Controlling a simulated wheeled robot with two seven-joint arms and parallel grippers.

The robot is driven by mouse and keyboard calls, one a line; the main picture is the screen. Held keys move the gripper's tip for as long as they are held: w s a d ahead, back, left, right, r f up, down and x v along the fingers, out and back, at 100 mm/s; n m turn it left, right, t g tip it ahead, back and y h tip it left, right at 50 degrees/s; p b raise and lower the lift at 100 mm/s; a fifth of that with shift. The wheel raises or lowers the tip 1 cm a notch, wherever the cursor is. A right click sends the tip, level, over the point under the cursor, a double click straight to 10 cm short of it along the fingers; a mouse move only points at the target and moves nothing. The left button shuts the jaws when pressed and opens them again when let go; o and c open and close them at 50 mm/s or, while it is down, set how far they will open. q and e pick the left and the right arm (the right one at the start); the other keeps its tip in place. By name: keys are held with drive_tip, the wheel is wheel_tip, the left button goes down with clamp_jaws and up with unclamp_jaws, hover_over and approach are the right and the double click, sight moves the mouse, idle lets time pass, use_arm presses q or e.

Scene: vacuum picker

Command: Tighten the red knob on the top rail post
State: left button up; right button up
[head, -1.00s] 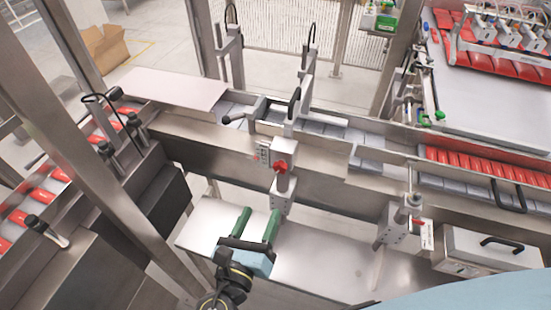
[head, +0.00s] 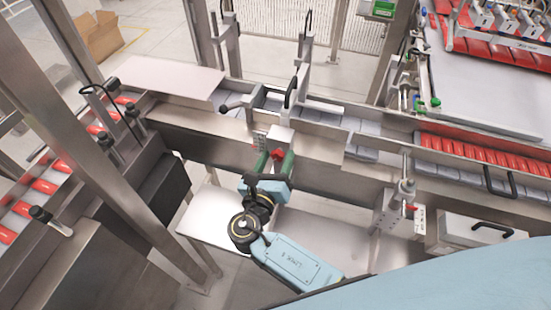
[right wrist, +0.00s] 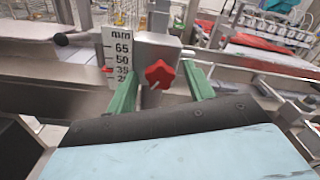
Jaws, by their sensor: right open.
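The red knob (right wrist: 159,74) is star-shaped and sits on the front of a grey metal post block (right wrist: 150,48) beside a mm scale plate (right wrist: 118,60). In the head view the knob (head: 277,154) shows small, between the green fingers. My right gripper (head: 274,163) is open, with one green finger on each side of the knob. In the right wrist view the right gripper (right wrist: 160,82) has its fingers left and right of the knob, with a gap on both sides. My left gripper is not in view.
A steel conveyor rail (head: 210,121) runs behind the post. A second post (head: 402,192) with a clamp stands to the right, near a metal box (head: 487,229). A steel shelf (head: 320,235) lies below. Red packs (head: 465,152) fill the right conveyor.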

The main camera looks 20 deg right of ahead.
drive_tip(key=shift+c, duration=0.3)
drive_tip(key=c, duration=0.9)
